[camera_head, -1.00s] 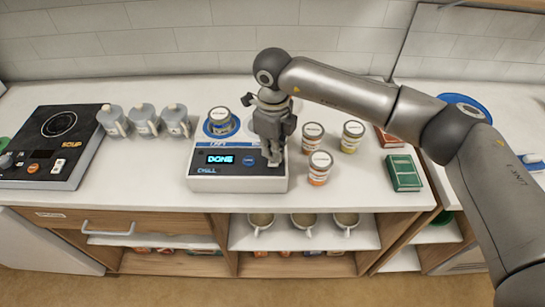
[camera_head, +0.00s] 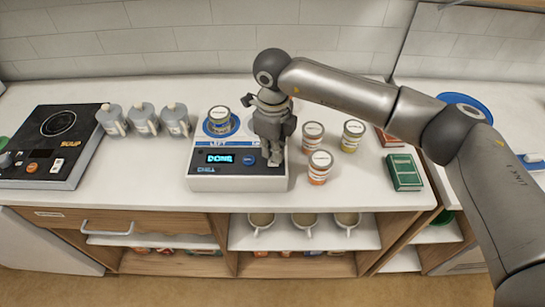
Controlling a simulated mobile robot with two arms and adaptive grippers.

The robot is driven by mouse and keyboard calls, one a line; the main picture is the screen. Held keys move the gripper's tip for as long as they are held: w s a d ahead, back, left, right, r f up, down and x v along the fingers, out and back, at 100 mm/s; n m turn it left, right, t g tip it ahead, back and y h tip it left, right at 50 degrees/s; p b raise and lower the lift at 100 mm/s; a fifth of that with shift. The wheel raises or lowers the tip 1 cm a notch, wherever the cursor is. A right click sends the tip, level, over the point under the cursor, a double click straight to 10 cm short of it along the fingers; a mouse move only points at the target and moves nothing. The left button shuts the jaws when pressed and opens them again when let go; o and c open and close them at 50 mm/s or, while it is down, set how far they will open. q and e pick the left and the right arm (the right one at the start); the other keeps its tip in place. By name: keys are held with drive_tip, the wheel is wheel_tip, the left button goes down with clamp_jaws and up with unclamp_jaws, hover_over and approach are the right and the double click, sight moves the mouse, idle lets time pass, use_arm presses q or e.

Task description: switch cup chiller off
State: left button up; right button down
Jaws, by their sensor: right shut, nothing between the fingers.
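The cup chiller (camera_head: 237,185) is a white box with a dark front panel on the counter. Its display (camera_head: 220,158) reads "DONE" in blue, and a blue button (camera_head: 249,160) sits right of it. A labelled cup (camera_head: 219,115) stands on the left blue ring on top, marked "LEFT". My right gripper (camera_head: 273,161) is shut and empty, pointing down at the right part of the panel. It hides what lies beneath it there, and I cannot tell whether it touches. My left gripper is not in view.
Several labelled cups (camera_head: 320,167) stand close to the right of the chiller. A green box (camera_head: 403,172) lies further right. Grey jugs (camera_head: 143,120) and a black soup cooker (camera_head: 50,145) stand at the left. Counter is clear in front of the jugs.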

sight(273, 162)
drive_tip(key=shift+f+b, duration=0.9)
drive_tip(key=shift+f, duration=0.15)
drive_tip(key=shift+r, duration=0.1)
idle(0.3)
drive_tip(key=shift+r+p, duration=1.25)
drive_tip(key=shift+r, duration=2.2)
